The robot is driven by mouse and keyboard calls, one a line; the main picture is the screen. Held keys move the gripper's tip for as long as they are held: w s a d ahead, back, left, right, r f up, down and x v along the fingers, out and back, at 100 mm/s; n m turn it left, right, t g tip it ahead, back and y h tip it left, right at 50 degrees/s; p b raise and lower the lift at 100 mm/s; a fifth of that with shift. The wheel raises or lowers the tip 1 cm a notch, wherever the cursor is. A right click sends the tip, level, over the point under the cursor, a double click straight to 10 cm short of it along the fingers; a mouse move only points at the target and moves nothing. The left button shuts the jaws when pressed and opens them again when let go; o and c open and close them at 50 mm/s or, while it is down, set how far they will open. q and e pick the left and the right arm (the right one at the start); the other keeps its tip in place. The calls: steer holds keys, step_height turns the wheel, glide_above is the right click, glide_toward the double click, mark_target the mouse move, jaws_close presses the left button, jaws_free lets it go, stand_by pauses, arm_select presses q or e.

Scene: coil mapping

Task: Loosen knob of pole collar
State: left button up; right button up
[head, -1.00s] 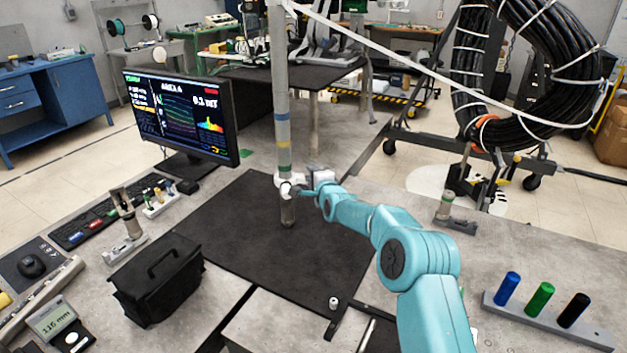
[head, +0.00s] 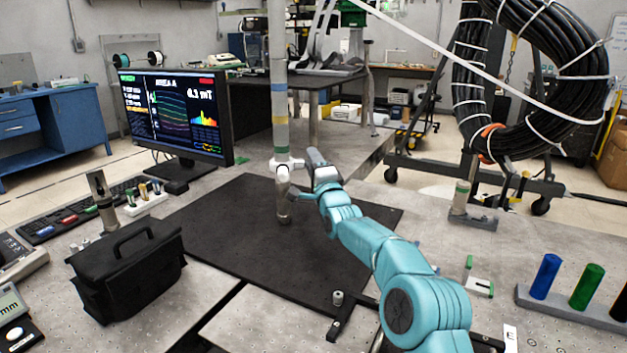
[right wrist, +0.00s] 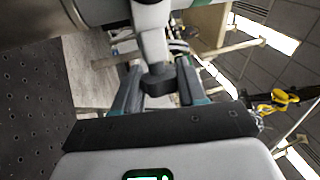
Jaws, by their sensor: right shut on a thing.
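The grey pole (head: 279,80), with coloured bands, stands upright over the black mat. The white pole collar (head: 284,163) sits around its lower part; in the right wrist view the white collar (right wrist: 152,40) crosses the top. My right gripper (head: 303,163) is at the right side of the collar. In the right wrist view its two fingers (right wrist: 157,88) are shut on the dark knob (right wrist: 158,77) that sticks out of the collar. In the head view the knob is hidden by the gripper. My left gripper is not in view.
The black mat (head: 230,235) around the pole is mostly clear. A black case (head: 125,268) and a monitor (head: 175,115) stand at the left. A rack with blue, green and black cylinders (head: 570,306) is at the right. A white cable (head: 440,52) slants overhead.

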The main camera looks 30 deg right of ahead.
steer(key=shift+t+b, duration=0.5)
steer(key=shift+b, duration=0.1)
steer(key=o, duration=1)
steer(key=shift+s+a+f+b, duration=0.1)
steer(key=shift+s+f+b, duration=0.2)
steer(key=shift+s+b, duration=0.15)
steer(key=b+v, duration=0.2)
steer(key=v, duration=0.9)
steer(key=shift+r, duration=0.1)
